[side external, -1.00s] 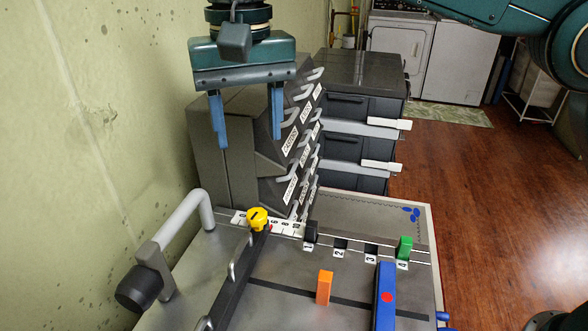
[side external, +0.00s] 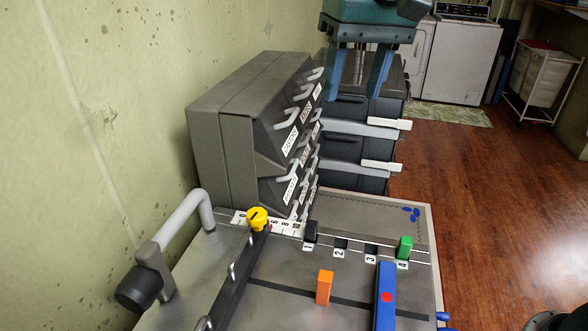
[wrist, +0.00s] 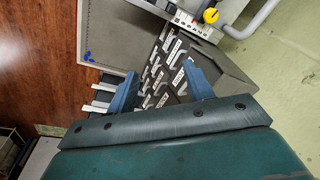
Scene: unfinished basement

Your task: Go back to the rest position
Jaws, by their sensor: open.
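My gripper (side external: 359,73) is at the top of the side external view, with its two blue fingers apart and nothing between them. It hangs in front of or above the black drawer unit (side external: 345,108); the exact gap cannot be told. In the wrist view my gripper (wrist: 163,86) also shows with its fingers spread, over the grey labelled cabinet (wrist: 232,62). Most of my arm is out of view above.
The grey cabinet (side external: 222,110) with handles stands by the wall. On the worktop are a yellow knob (side external: 257,219), an orange block (side external: 324,287), a green block (side external: 404,247), a blue bar (side external: 385,305) and a grey side handle (side external: 185,222). Wooden floor (side external: 480,190) is open at right.

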